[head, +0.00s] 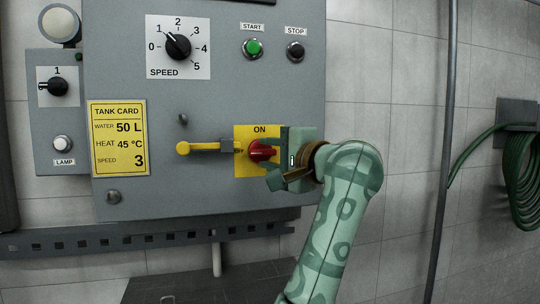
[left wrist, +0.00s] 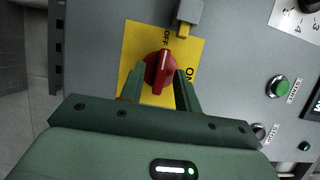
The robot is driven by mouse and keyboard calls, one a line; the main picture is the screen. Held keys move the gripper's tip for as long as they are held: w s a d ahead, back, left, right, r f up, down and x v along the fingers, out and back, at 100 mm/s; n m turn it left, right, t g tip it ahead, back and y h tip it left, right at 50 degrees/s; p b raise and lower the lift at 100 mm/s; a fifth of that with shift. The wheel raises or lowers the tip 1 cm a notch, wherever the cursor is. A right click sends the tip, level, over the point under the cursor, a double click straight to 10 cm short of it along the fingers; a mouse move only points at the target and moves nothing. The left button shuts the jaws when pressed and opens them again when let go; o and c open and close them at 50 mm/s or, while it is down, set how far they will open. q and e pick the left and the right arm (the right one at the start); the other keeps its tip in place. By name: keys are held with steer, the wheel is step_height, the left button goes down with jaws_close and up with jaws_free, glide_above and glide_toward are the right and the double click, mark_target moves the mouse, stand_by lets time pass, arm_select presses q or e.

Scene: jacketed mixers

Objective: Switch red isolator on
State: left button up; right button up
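The red isolator knob (head: 262,151) sits on a yellow plate (head: 243,167) on the grey panel. The plate has ON at its top. In the left wrist view the red knob (left wrist: 160,72) has a white line pointing towards the OFF mark, with ON off to the side. My left gripper (head: 272,162) is at the knob, its fingers above and below it in the head view. In the left wrist view its fingers (left wrist: 160,88) stand open on either side of the knob; contact is unclear. My right gripper is not in view.
A yellow-ended lever (head: 196,147) with a grey block lies just left of the plate. Above are a speed dial (head: 178,47), a green start button (head: 252,48) and a black stop button (head: 295,51). A vertical pipe (head: 443,150) and green hose (head: 522,180) are right.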

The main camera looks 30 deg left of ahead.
arm_select(q)
steer(key=shift+a, duration=0.1)
jaws_close()
